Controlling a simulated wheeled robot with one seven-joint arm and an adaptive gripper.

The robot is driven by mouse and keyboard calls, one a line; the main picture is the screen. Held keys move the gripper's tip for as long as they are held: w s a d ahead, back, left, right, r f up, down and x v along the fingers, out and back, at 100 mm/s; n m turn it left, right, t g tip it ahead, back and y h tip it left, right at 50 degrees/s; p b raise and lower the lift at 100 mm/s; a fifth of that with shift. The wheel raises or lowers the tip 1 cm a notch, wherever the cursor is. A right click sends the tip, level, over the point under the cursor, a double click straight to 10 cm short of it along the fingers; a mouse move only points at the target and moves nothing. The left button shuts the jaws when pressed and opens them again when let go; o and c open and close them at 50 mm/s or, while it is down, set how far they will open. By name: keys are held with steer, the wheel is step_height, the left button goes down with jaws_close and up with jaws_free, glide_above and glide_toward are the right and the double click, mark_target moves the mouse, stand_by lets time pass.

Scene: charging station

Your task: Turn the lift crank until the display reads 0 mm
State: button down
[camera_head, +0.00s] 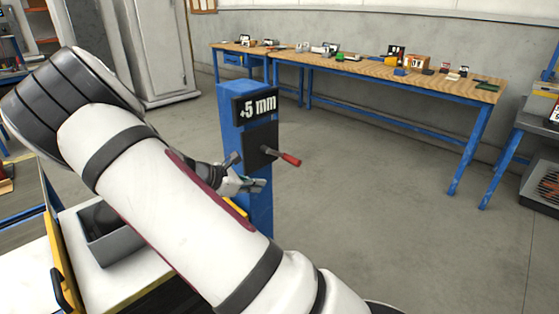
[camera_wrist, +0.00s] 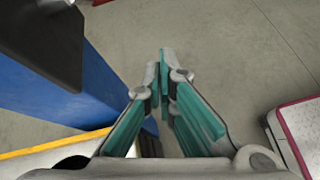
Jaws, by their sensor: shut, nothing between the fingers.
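The blue post (camera_head: 230,110) carries a black display (camera_head: 257,106) that reads +5 mm. Below it is a dark plate (camera_head: 260,146) with the lift crank, whose red handle (camera_head: 290,160) points to the right and slightly down. My gripper (camera_head: 262,185) is shut and empty, in front of the post and a little below the crank, apart from the red handle. In the wrist view, the gripper (camera_wrist: 159,72) has its teal-padded fingers close together at the tips, with the blue post (camera_wrist: 30,80) at left. A small red bit at the top edge may be the handle.
A long wooden workbench (camera_head: 350,62) with several small items stands at the back. A white table with a grey bin (camera_head: 110,242) and yellow edge is at lower left. A dark table with crates is at far right. The floor right of the post is clear.

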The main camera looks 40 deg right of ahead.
mark_target(281, 156)
steer(key=w+d+f+n+h, duration=0.1)
steer(key=w+d+n, duration=0.1)
steer(key=d, duration=0.5)
steer(key=w+d+f+n+t, duration=0.1)
steer(key=w+d, duration=0.1)
steer(key=d, duration=0.5)
steer(key=shift+f+n+h+b, duration=0.35)
steer(key=shift+n+h+b, duration=0.05)
steer(key=shift+w+d, duration=0.1)
steer(key=shift+d+r+p, duration=0.25)
steer(key=shift+d+p, duration=0.25)
steer(key=shift+p, duration=0.05)
